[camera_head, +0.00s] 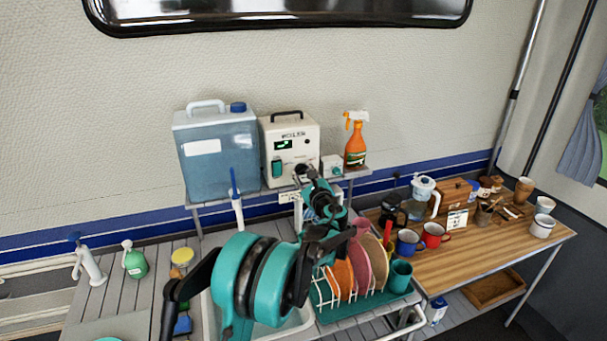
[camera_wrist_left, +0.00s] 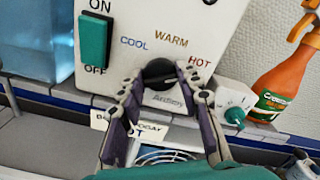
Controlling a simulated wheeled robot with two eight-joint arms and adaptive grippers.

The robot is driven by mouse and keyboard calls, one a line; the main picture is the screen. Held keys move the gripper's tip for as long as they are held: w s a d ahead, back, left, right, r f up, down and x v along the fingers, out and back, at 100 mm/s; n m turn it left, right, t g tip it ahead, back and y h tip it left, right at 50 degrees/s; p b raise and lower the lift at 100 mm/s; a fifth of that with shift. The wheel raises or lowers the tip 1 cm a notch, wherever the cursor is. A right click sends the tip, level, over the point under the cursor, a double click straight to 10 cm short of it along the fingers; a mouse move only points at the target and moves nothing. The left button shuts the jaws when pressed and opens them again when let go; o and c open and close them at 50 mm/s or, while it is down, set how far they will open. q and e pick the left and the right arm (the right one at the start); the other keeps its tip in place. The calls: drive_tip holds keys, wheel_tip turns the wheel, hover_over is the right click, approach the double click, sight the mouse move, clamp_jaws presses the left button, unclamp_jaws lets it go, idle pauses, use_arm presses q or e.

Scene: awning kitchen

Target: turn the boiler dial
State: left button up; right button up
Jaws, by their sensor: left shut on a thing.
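The boiler (camera_head: 291,146) is a white box with a black top handle and a small green display, standing on the raised shelf. In the left wrist view its front panel (camera_wrist_left: 222,20) shows a teal ON/OFF switch (camera_wrist_left: 95,38) and the words COOL, WARM and HOT around a black dial (camera_wrist_left: 160,73). My left gripper (camera_wrist_left: 160,84) has its two fingers on either side of the dial and is shut on it. In the head view my left gripper (camera_head: 302,176) reaches the boiler's lower front and hides the dial's lower part. My right gripper is not in view.
A blue water jug (camera_head: 217,155) stands left of the boiler. An orange spray bottle (camera_head: 355,143) and a small white box with a teal knob (camera_wrist_left: 235,114) stand to its right. Below are a dish rack with plates (camera_head: 347,278) and a wooden table (camera_head: 480,246) with mugs.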

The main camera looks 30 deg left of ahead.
use_arm(q)
drive_tip(key=o, duration=1.2)
drive_tip(key=shift+c, duration=0.2)
drive_tip(key=shift+d, duration=0.1)
drive_tip(key=v, duration=1.2)
